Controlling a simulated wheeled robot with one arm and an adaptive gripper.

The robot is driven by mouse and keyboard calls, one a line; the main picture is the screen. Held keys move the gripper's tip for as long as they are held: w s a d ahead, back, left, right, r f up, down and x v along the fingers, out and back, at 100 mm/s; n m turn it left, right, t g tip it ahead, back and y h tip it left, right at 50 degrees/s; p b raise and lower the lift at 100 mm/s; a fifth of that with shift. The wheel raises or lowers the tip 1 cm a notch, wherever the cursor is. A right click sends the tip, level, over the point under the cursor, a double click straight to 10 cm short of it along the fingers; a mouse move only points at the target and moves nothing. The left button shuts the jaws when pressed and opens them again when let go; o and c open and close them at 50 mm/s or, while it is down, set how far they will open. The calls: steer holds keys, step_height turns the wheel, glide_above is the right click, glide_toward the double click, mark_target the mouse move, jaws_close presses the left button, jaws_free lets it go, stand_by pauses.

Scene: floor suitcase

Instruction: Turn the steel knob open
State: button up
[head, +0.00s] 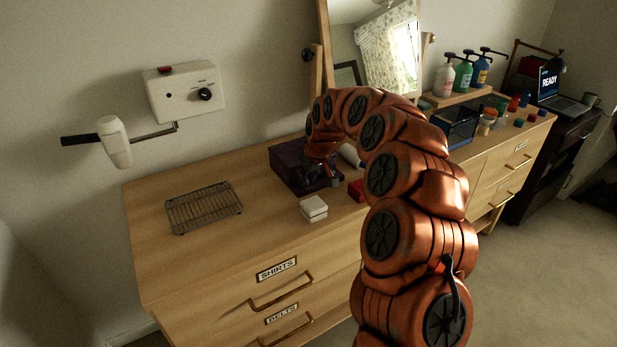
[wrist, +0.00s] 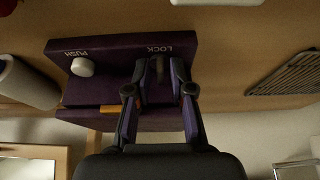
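A dark purple box (head: 290,156) stands on the dresser top. The wrist view shows its face (wrist: 112,58) with the words PUSH and LOCK and a pale round button (wrist: 83,67) beside PUSH. A small, dim, brownish-grey knob (wrist: 157,69) shows by the word LOCK, partly in shadow; it looks like the steel knob. My gripper (wrist: 158,78) is at the box with its two fingers apart, one on each side of the knob. A gap seems to show on both sides, but contact is hard to judge. In the head view my gripper (head: 325,176) is partly hidden by my arm.
A wire rack (head: 204,207) and a small white box (head: 313,208) lie nearby on the dresser. A red object (head: 356,190) is right of the purple box. A mirror (head: 375,45) stands behind. A white wall unit (head: 184,92) hangs at left. The dresser's front left is clear.

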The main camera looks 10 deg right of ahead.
jaws_close()
steer(key=shift+n, duration=0.3)
steer(key=n+b, duration=0.1)
steer(key=n+y+b, duration=0.1)
steer(key=n, duration=0.1)
steer(key=n+b, duration=0.1)
steer(key=shift+w+d+f+g+y, duration=0.2)
steer(key=shift+w+d+g+y, duration=0.1)
steer(key=shift+g, duration=0.1)
steer(key=shift+w+r+n+g+y+b, duration=0.1)
steer(key=shift+n+g+y+b, duration=0.35)
steer(key=shift+n, duration=0.6)
steer(key=shift+r+n+g+y+b, duration=0.15)
steer(key=shift+n+b, duration=0.45)
steer(key=shift+n, duration=0.45)
steer(key=shift+d, duration=0.1)
steer(key=shift+o, duration=1.6)
jaws_free()
